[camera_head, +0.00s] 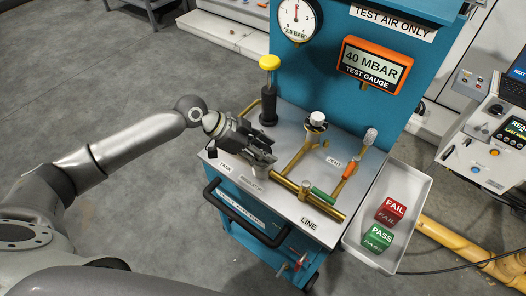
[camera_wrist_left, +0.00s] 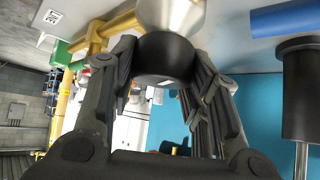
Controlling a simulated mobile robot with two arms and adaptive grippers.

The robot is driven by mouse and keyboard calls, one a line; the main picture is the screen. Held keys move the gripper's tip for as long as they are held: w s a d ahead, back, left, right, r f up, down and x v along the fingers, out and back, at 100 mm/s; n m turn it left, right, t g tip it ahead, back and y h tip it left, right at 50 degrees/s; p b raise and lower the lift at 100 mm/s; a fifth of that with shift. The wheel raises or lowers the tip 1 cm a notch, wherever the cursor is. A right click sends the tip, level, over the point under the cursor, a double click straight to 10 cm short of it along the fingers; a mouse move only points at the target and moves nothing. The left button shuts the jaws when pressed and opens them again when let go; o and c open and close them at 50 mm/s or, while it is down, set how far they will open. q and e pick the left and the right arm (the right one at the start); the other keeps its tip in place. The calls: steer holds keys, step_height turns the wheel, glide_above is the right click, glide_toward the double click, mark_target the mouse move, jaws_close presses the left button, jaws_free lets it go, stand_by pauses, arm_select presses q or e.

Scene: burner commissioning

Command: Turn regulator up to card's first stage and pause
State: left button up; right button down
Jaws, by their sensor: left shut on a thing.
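My left gripper (camera_head: 266,158) reaches over the grey top of the teal test cart, above the REGULATOR label (camera_head: 250,185). In the left wrist view its fingers (camera_wrist_left: 165,85) are closed around the black regulator knob (camera_wrist_left: 165,55), which joins a silver body (camera_wrist_left: 172,14). In the head view the gripper hides the knob. The orange-framed test gauge (camera_head: 370,64) reads 40 MBAR. A round dial gauge (camera_head: 297,18) marked 2.5 BAR stands left of it. No stage card can be made out. My right gripper is not in view.
A yellow-topped black post (camera_head: 269,64) stands close behind the gripper. A white tray (camera_head: 405,240) holds red FAIL and green PASS blocks.

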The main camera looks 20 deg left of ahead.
arm_select(q)
steer(key=o, duration=1)
steer(key=shift+o, duration=0.2)
steer(key=v, duration=1.2)
